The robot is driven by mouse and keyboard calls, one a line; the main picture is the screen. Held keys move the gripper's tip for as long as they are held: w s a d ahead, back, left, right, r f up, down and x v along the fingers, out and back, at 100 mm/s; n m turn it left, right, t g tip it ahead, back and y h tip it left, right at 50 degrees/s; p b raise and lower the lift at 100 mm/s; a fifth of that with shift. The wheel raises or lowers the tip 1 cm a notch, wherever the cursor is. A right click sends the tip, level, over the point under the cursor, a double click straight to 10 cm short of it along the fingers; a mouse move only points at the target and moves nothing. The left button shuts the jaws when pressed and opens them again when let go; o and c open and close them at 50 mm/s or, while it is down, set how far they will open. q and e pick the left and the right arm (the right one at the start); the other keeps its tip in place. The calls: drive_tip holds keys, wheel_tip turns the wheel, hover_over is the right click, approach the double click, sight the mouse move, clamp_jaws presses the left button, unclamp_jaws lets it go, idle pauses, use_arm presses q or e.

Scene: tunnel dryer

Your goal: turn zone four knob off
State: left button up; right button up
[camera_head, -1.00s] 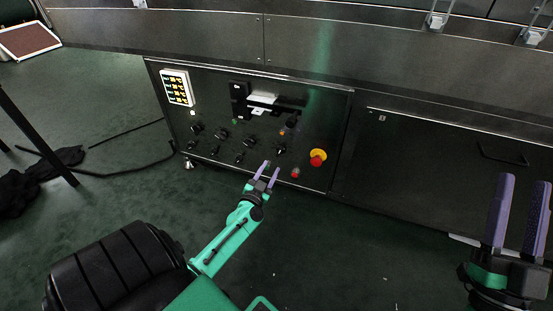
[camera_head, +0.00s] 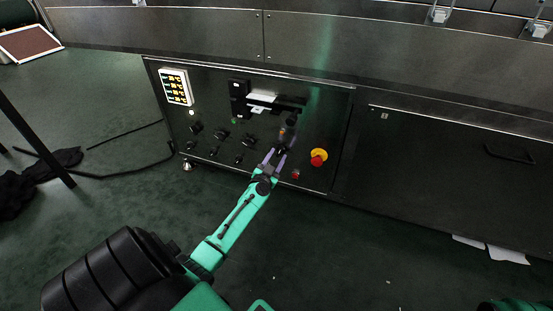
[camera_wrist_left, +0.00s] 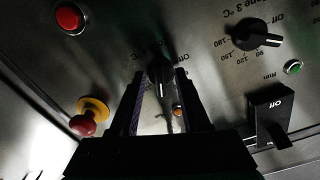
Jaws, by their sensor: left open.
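A black knob (camera_wrist_left: 158,70) with a pointer sits between the fingers of my left gripper in the left wrist view; its lettering is mostly covered. It is the rightmost of the upper knob row in the head view. My left gripper (camera_head: 275,157) is open at the panel, one finger on each side of this knob; I cannot tell whether they touch it. It fills the lower middle of the left wrist view (camera_wrist_left: 160,84). The zone 3 knob (camera_wrist_left: 257,38), with a temperature scale and Off mark, is beside it. My right gripper is out of view.
The control panel (camera_head: 327,130) carries a red-and-yellow emergency stop (camera_head: 318,157), a red button (camera_head: 295,174), other knobs, and a lit display (camera_head: 176,87). A black switch (camera_wrist_left: 270,115) is near the gripper.

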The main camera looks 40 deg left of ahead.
use_arm(q)
drive_tip(key=shift+c, duration=0.3)
clamp_jaws()
